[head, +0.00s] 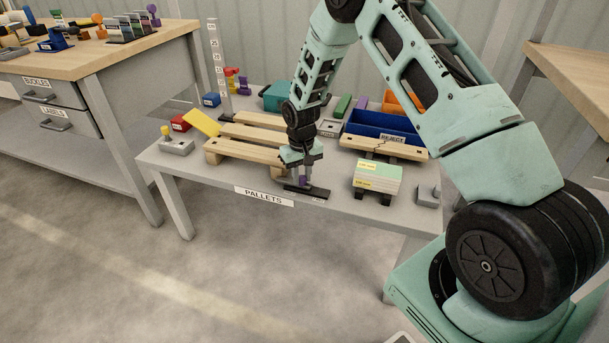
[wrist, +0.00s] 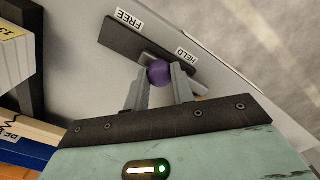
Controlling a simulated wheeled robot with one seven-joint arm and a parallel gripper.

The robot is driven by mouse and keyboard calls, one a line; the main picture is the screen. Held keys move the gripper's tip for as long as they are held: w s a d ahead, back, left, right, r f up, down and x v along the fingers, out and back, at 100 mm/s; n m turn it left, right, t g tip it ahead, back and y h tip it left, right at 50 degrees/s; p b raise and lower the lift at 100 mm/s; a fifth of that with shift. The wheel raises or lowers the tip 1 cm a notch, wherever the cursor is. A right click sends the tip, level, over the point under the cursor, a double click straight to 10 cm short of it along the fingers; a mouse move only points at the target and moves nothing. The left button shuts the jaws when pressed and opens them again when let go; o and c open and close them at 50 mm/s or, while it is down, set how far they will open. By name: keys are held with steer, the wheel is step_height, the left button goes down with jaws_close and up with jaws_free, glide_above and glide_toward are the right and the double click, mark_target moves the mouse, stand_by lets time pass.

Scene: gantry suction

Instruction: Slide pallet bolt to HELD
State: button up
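The pallet bolt's dark plate (head: 306,193) lies at the front edge of the pallet table. In the wrist view, the plate (wrist: 122,40) carries a FREE label (wrist: 130,18) and a HELD label (wrist: 187,56). The bolt's purple knob (wrist: 159,73) stands on a grey slide bar, nearer the HELD label than the FREE label. My gripper (wrist: 161,76) has one finger on each side of the knob and appears shut on it. In the head view, my gripper (head: 304,174) points down over the plate, with a little of the purple knob showing below it.
Wooden pallets (head: 245,150) lie behind and left of the bolt. A labelled stack of boards (head: 378,176) stands to the right. A blue reject bin (head: 372,122) stands behind it. A small grey fixture with a yellow knob (head: 177,144) is at the left. The floor in front is clear.

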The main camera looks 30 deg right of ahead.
steer(key=o, duration=0.4)
steer(key=shift+w+a, duration=0.15)
steer(key=shift+w, duration=0.05)
steer(key=shift+o, duration=0.2)
step_height(320, 180, up, 18)
steer(key=p, duration=0.3)
steer(key=shift+f, duration=0.25)
